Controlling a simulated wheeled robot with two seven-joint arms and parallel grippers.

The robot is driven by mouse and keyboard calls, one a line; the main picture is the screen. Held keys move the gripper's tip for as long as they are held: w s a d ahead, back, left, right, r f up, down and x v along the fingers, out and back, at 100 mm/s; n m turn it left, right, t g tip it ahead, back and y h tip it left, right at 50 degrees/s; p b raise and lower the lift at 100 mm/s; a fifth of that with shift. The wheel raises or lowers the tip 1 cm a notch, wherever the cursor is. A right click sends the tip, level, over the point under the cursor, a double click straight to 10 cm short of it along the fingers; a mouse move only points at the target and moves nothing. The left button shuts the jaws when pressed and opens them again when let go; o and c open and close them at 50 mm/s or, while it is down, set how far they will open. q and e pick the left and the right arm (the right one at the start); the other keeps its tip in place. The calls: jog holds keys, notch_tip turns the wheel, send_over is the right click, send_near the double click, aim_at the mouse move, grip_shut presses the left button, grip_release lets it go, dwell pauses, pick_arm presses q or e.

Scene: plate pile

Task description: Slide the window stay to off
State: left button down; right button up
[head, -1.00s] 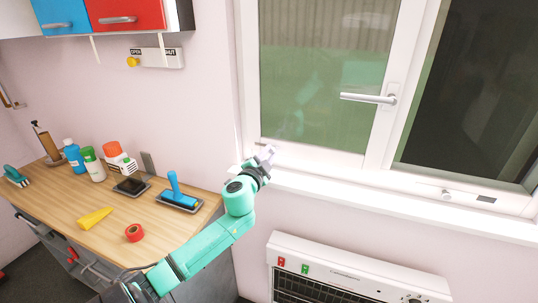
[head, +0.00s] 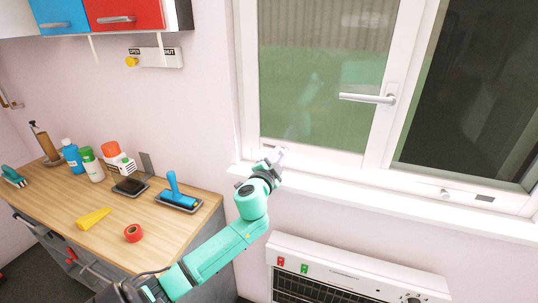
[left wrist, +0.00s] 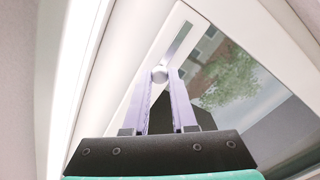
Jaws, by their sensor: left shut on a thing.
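The window stay shows in the left wrist view as a round pale knob (left wrist: 159,74) on a white strip with a grey slot (left wrist: 178,42) running up and right from it. My left gripper (head: 278,154) is at the bottom rail of the left window pane, just above the sill. In the left wrist view its two fingers (left wrist: 160,82) are shut on the knob, one on each side. In the head view the gripper hides the knob. No off marking is readable. My right gripper is not in view.
The white sill (head: 350,190) runs below the window, with a white heater (head: 345,270) underneath. The window handle (head: 367,98) is above and right of the gripper. Another small knob (head: 445,193) sits on the right pane's lower frame. A cluttered workbench (head: 98,213) stands at left.

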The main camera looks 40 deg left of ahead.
pick_arm(q)
jog(key=shift+w+d, duration=0.15)
jog(key=shift+d, duration=0.35)
jog(key=shift+f, duration=0.1)
jog(key=c, duration=1.1)
grip_release()
jog(key=shift+c, duration=0.2)
jog(key=o, duration=0.4)
jog(key=shift+o, duration=0.2)
jog(key=shift+w+d, duration=0.1)
